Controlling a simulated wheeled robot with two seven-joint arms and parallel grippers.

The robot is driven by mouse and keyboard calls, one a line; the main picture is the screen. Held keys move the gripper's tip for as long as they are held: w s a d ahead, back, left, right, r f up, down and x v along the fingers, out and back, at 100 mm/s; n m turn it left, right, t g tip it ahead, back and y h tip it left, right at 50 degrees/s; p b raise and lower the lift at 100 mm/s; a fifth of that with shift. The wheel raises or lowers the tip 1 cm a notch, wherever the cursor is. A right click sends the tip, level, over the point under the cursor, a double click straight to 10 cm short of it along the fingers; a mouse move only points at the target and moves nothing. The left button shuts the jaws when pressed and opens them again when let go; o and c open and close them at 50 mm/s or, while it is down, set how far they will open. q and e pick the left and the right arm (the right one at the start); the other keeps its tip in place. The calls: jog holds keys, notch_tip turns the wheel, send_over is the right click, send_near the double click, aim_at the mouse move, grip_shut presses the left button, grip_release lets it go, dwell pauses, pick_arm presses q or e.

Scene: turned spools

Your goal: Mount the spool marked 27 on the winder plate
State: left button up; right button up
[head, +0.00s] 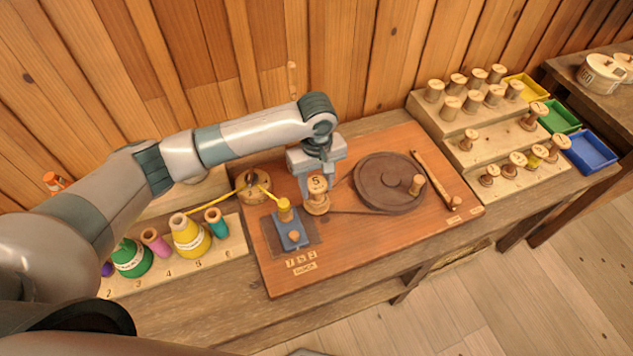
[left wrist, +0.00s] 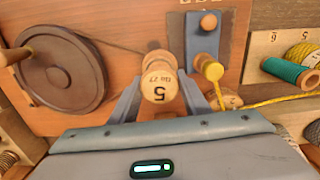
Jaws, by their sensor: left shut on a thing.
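The spool looks upright. Whether its base is seated on a spindle is hidden. My right gripper is not in view.
A dark wheel (head: 390,183) with a knob sits to the right. A blue-grey block (head: 290,233) carrying yellow yarn is close on the left. Coloured cones stand on a numbered rack (head: 236,246). A stepped shelf (head: 490,130) holds several spools, beside yellow, green and blue trays (head: 592,152).

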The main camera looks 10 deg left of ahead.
aim_at(317, 184)
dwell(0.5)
pick_arm(q)
jog(key=shift+f, duration=0.6)
jog(key=o, duration=0.8)
jog(key=shift+c, duration=0.2)
jog(key=shift+r+p, duration=0.4)
notch_tip(317, 184, up, 5)
jog(key=p, duration=0.5)
jog(key=shift+r, duration=2.6)
